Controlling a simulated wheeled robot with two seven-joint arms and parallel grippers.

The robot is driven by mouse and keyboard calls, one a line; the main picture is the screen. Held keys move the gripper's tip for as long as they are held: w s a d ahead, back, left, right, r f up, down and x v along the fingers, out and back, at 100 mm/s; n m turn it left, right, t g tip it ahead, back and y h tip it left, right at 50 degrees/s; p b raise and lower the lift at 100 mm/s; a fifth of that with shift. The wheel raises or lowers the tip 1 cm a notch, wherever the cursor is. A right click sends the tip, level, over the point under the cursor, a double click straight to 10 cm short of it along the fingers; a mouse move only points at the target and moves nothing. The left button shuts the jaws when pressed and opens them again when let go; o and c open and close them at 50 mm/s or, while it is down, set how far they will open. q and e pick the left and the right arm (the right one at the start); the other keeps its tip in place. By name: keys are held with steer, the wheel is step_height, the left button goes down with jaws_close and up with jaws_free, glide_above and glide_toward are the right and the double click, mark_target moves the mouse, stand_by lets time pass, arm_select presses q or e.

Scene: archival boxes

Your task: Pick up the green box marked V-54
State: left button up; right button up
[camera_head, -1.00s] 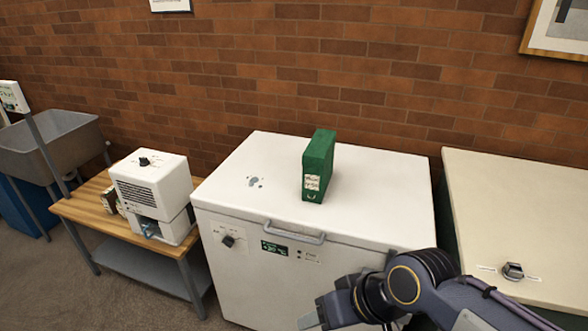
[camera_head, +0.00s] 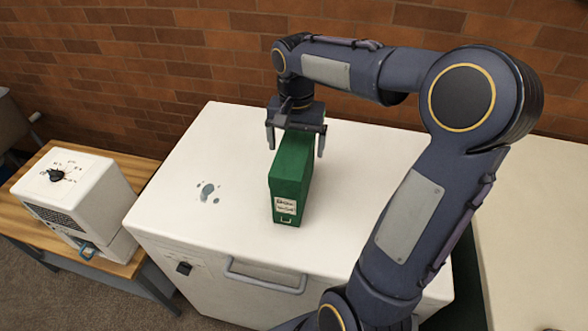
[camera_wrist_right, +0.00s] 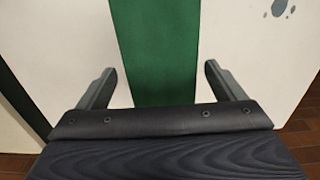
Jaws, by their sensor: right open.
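The green box (camera_head: 289,180) stands upright on the white chest freezer (camera_head: 170,190), with a pale label and small handle on its narrow front face. The writing is too small to read surely. My right gripper (camera_head: 296,148) is open above the box's rear part, pointing down, with one finger on each side. In the right wrist view the green box (camera_wrist_right: 158,50) runs between the two open fingers (camera_wrist_right: 160,85), with a gap on both sides. My left gripper is not in view.
A white device (camera_head: 75,200) stands on a wooden table (camera_head: 125,172) at the left. A brick wall (camera_head: 130,60) is close behind the freezer. A cream-coloured surface (camera_head: 530,220) lies to the right. The freezer top left of the box is clear, apart from grey spots.

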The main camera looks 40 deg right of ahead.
steer(key=f, duration=0.2)
steer(key=shift+a+f, duration=0.2)
steer(key=shift+f, duration=0.1)
steer(key=shift+d+f, duration=0.1)
steer(key=shift+f, duration=0.4)
steer(key=c, duration=1.9)
steer(key=shift+r, duration=0.1)
jaws_close()
steer(key=shift+r, duration=0.1)
